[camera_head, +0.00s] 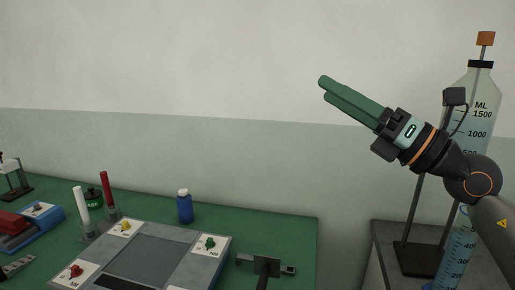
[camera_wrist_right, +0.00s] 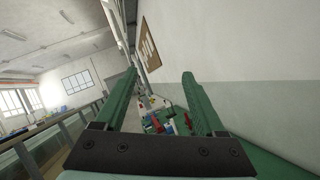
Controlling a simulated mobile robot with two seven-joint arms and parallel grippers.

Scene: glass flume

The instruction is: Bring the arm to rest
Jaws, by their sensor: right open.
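My right gripper (camera_head: 325,88) is raised in front of the pale wall, its green fingers pointing up and to the left, well above the table. In the right wrist view the two green fingers (camera_wrist_right: 160,77) stand apart with nothing between them. The gripper is open and empty. My right arm comes in from the right edge of the head view. My left gripper does not show in either view.
A green table (camera_head: 290,235) holds a grey panel (camera_head: 150,258), a blue bottle (camera_head: 185,208) and a red marker (camera_head: 107,190). A graduated bottle (camera_head: 478,95) on a stand is close behind my right arm. The air left of the gripper is clear.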

